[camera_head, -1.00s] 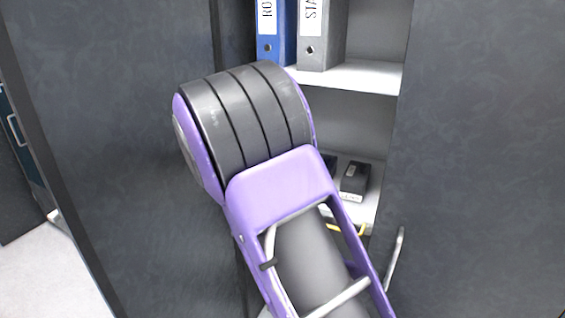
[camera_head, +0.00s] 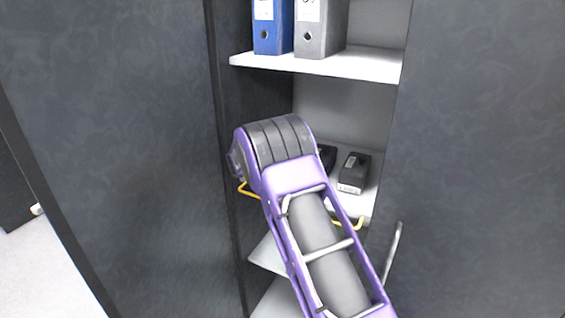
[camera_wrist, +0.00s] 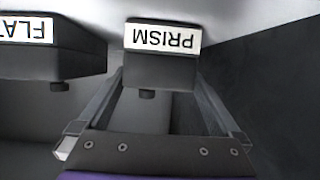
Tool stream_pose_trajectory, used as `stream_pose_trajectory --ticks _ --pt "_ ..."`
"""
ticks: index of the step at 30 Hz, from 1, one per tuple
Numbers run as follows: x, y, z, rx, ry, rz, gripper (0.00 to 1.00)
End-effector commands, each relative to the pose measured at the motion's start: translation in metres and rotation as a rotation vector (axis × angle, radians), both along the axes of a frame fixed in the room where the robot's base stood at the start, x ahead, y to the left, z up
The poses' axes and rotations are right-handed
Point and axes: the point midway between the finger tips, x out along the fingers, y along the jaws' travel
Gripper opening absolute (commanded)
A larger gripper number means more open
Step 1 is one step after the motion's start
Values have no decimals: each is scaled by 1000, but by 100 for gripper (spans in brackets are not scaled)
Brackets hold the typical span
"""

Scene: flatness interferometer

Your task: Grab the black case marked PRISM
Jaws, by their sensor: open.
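The black case marked PRISM (camera_wrist: 158,75) stands in the upper middle of the wrist view, its white label upside down there. My gripper (camera_wrist: 158,88) is open, with one finger along each side of the case's near part. I cannot tell whether either finger touches it. In the head view, a dark case (camera_head: 328,156) half hidden behind my arm appears to be the PRISM case. My gripper's fingers are hidden there by my arm.
A second black case, its label starting FLA (camera_wrist: 50,58), stands close beside the PRISM case; it also shows in the head view (camera_head: 353,172). A dark wall (camera_wrist: 265,85) is on the other side. A shelf with binders (camera_head: 320,64) is above.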

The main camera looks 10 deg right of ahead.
Motion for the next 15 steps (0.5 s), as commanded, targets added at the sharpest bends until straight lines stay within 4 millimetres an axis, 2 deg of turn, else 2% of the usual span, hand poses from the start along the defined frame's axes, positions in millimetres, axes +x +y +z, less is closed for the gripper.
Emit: stream_pose_trajectory --ticks 7,15 --pt "14 -10 -7 -1 -1 -1 100" --pt "41 -27 -20 0 -1 0 100"
